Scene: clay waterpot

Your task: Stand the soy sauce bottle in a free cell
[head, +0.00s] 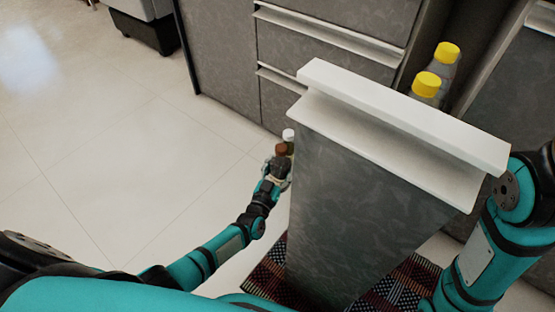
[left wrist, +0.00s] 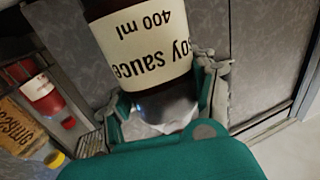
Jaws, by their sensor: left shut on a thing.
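The soy sauce bottle (left wrist: 140,45), dark with a cream label reading "soy sauce 400 ml", fills the middle of the left wrist view. My left gripper (head: 277,172) is shut on it; the grey fingers show on both sides of the bottle in the left wrist view. In the head view a brown top (head: 281,150) shows just above the gripper, beside the left side of the pulled-out unit (head: 365,200). The cells are not visible; the unit's tall front hides them. My right arm comes in at the right edge, but its gripper is out of view.
Two yellow-capped bottles (head: 425,88) stand behind the unit's white top (head: 400,115). A white cap (head: 288,135) shows close to the brown top. In the left wrist view a red container (left wrist: 42,97) and a yellow cap (left wrist: 56,160) are at left. Open floor (head: 110,150) lies left.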

